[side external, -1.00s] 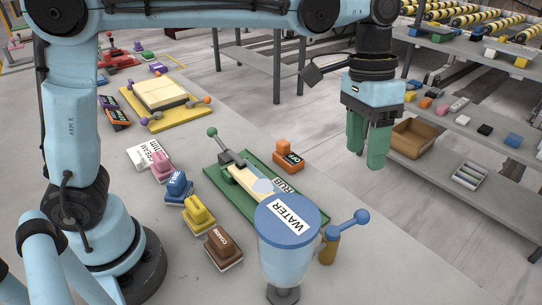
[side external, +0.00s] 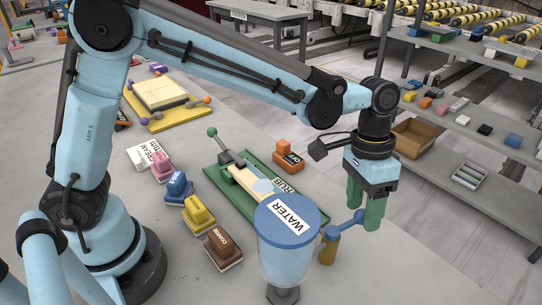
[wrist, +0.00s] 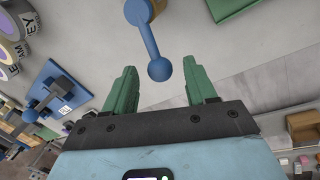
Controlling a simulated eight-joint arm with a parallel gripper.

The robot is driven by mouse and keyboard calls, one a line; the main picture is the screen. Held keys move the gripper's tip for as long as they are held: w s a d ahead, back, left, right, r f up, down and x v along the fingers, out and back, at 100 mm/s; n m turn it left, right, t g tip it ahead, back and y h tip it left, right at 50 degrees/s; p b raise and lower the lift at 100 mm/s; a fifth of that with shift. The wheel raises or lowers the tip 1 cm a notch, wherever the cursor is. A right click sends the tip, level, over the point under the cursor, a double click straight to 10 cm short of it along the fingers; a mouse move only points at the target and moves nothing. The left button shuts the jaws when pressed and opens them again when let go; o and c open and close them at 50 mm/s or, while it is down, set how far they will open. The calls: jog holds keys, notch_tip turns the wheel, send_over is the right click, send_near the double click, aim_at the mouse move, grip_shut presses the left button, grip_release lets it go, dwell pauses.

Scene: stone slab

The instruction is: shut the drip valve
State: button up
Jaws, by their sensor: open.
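The drip valve is a blue lever (side external: 343,225) with a round ball end, on a tan-brown post (side external: 328,251). It stands beside the blue water container (side external: 287,222), labelled WATER. The lever points right and toward my gripper (side external: 363,215). My gripper is low, with its green fingers pointing down and apart, around the ball end in the side view. In the wrist view the lever's ball (wrist: 159,69) shows between the two green fingers of my gripper (wrist: 161,72), with gaps on both sides. I cannot tell whether a finger touches it.
A green tray (side external: 247,178) labelled RUB lies behind the container, with an orange OFF block (side external: 288,160) beside it. Colored labelled blocks, including a brown one (side external: 223,248), stand to the left. A grey shelf (side external: 470,140) stands to the right.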

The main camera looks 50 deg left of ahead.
jog(key=shift+f, duration=0.4)
grip_shut()
